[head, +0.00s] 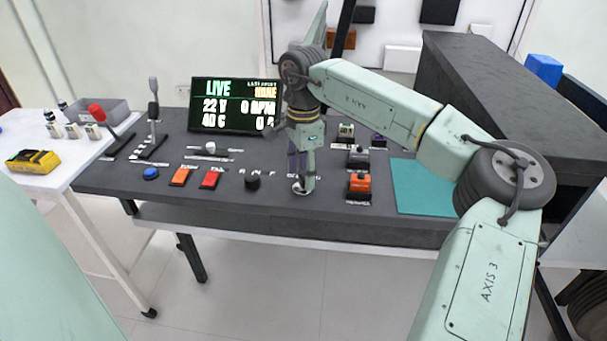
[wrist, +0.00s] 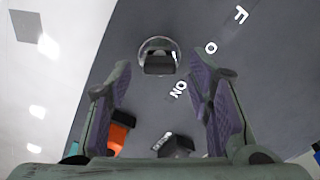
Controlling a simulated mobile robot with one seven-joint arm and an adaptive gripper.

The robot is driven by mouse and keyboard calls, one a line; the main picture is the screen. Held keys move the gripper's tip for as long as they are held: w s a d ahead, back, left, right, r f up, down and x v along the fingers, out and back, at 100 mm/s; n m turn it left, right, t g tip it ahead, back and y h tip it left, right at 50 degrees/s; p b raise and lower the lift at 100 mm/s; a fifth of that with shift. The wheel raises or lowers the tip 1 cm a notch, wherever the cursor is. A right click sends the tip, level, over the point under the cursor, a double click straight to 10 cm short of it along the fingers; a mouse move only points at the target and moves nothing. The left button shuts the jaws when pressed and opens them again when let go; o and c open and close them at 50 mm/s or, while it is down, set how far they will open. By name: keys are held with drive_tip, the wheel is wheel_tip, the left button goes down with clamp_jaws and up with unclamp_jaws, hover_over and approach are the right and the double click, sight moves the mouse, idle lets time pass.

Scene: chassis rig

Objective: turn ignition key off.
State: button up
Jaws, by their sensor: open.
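The ignition key is a dark key head (wrist: 159,65) in a round silver lock (wrist: 158,46) on the dark panel, centred in the upper wrist view. White lettering including "ON" lies beside it to the right and lower right; I cannot tell which mark the key points at. In the head view the silver lock (head: 298,187) shows partly behind my gripper (head: 302,175), which points down right over it. My gripper (wrist: 163,80) is open in the wrist view, its purple-padded fingers on either side of the key, with visible gaps and no clear contact.
An orange switch (head: 360,183) and a dark switch (head: 358,157) stand right of the lock, a black knob (head: 253,181) left. A lit screen (head: 234,106) reading "LIVE" stands behind. Levers (head: 153,115) are farther left; a teal mat (head: 422,188) lies right.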

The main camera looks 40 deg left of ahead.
sight(303, 176)
wheel_tip(303, 176, up, 11)
idle(0.3)
drive_tip(key=shift+f, duration=0.1)
idle(0.4)
